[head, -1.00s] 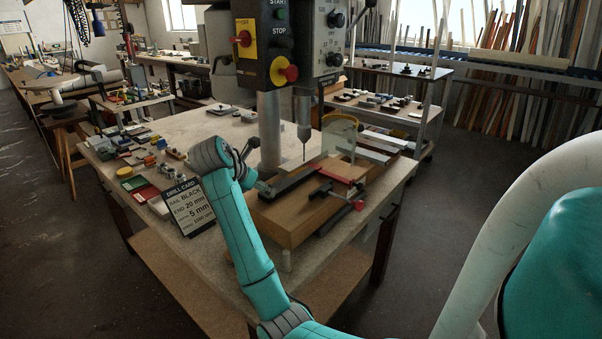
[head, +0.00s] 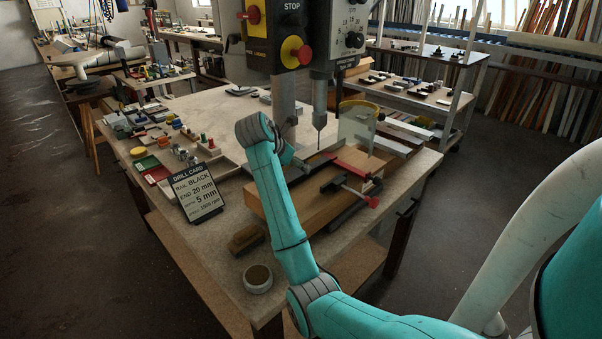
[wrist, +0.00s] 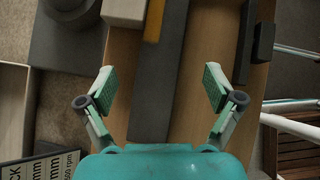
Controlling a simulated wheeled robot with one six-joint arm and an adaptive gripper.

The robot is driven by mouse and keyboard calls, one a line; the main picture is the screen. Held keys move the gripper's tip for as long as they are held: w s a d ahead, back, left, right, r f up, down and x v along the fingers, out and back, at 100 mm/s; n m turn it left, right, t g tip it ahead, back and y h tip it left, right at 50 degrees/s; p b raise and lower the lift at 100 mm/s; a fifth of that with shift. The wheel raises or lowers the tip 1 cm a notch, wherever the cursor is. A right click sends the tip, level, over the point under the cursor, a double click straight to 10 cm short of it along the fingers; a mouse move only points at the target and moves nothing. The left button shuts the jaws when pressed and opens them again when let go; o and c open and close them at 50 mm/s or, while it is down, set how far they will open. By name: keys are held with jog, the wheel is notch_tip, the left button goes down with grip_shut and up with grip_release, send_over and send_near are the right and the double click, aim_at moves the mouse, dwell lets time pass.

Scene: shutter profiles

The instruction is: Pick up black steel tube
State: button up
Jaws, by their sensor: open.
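The black steel tube (wrist: 160,75) lies lengthwise on the wooden block (wrist: 200,60) of the drill press and looks dark grey in the wrist view. My gripper (wrist: 159,88) is open, with one finger on each side of the tube and a gap on both sides. I cannot tell its height above the tube.
The drill bit and chuck (head: 319,125) hang above the block, near a clear guard (head: 357,125). A red-handled clamp (head: 352,190) stands at right. A drill card (head: 197,192), brush (head: 247,239) and round tin (head: 258,279) are on the table's left and front.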

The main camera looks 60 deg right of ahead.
aim_at(299, 170)
jog(key=x, duration=0.4)
jog(key=shift+d+f, duration=0.15)
jog(key=shift+d, duration=0.15)
grip_shut()
